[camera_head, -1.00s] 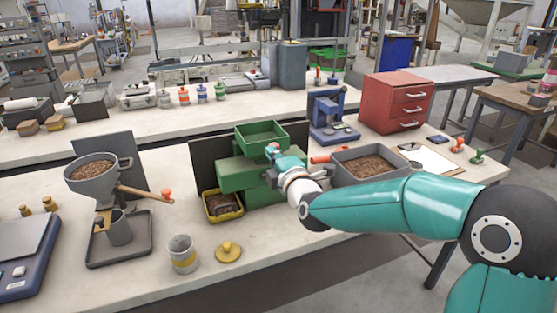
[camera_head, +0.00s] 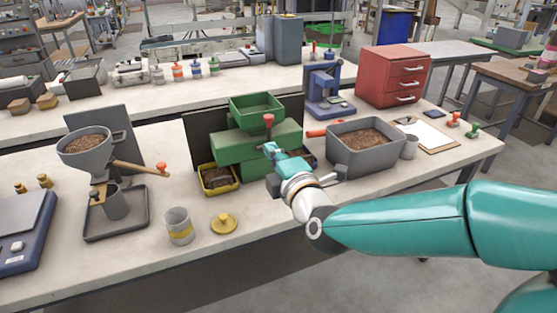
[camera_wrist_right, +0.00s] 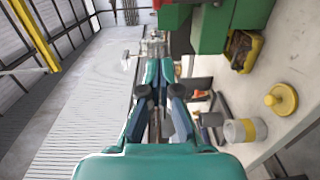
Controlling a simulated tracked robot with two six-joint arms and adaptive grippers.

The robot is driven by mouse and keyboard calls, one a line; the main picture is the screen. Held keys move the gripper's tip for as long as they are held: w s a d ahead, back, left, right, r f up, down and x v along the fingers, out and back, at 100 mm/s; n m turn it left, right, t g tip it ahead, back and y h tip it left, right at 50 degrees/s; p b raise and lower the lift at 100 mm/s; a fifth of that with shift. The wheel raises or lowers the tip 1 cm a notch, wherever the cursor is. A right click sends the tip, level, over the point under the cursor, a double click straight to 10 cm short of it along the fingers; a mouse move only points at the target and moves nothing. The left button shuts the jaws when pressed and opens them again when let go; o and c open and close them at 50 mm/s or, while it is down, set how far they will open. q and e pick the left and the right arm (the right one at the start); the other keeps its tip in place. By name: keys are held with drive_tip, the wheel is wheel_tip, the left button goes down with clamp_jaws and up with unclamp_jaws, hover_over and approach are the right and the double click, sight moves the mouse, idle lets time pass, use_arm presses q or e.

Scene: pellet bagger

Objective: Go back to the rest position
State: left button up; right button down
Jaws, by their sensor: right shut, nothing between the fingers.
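My right gripper (camera_head: 270,150) is in front of the green machine (camera_head: 235,147), its arm reaching in from the right. It is shut and empty. In the wrist view its teal fingertips (camera_wrist_right: 159,70) are together, with the table's edge and floor behind them. The green machine's red-knobbed lever (camera_head: 268,120) stands just above and behind the gripper in the head view. I cannot tell whether they touch. My left gripper is not in view.
A grey bin of brown pellets (camera_head: 364,147) and a grey cup (camera_head: 409,147) stand right of the gripper. A yellow tray (camera_head: 219,179), a yellow lid (camera_head: 224,223) and a striped can (camera_head: 179,226) are to its left. The front table edge is clear.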

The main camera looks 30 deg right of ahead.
drive_tip(key=shift+s+a, duration=0.1)
drive_tip(key=shift+s, duration=0.9)
